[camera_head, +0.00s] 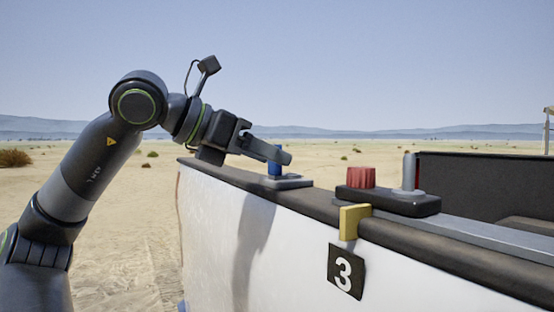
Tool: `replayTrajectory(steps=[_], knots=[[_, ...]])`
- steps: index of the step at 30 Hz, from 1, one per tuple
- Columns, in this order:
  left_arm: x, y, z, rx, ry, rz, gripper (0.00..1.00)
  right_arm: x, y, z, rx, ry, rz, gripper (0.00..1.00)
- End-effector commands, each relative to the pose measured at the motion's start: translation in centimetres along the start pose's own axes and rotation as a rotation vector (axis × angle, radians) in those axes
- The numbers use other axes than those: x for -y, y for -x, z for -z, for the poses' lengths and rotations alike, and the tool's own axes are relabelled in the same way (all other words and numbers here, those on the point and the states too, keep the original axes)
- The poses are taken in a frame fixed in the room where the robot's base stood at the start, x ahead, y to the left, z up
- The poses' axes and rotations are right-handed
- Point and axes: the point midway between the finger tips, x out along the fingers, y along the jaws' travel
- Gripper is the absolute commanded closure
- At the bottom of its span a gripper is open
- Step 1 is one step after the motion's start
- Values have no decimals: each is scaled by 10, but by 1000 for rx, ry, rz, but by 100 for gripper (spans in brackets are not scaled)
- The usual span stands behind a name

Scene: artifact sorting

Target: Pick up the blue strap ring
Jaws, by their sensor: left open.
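The blue ring (275,168) sits upright on a small grey base plate (290,182) on the dark top rim of the white side wall. My left gripper (281,155) comes in from the left at the height of the blue ring and is open. One dark finger crosses in front of the ring and hides its middle; blue shows above and below the finger. The other finger is mostly hidden, so I cannot tell whether the ring lies between the two or whether they touch it. My right gripper is not in view.
To the right, a dark block (405,204) on the rim carries a red ribbed knob (361,177) and a grey upright peg (409,171). A yellow clip (353,222) hangs over the edge above a black "3" plate (346,271). Open sand lies left and behind.

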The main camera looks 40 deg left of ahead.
Motion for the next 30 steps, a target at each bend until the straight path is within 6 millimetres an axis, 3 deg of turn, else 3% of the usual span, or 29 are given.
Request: replayTrajectory(steps=[3,9,19,30], knots=[[-3,-14,-11,-3,1,4,47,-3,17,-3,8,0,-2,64],[-5,-38,-12,-3,1,4,47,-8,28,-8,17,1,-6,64],[-5,-44,-10,-1,0,0,49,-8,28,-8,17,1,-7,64],[-6,-44,-10,-1,0,0,96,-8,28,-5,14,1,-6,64]])
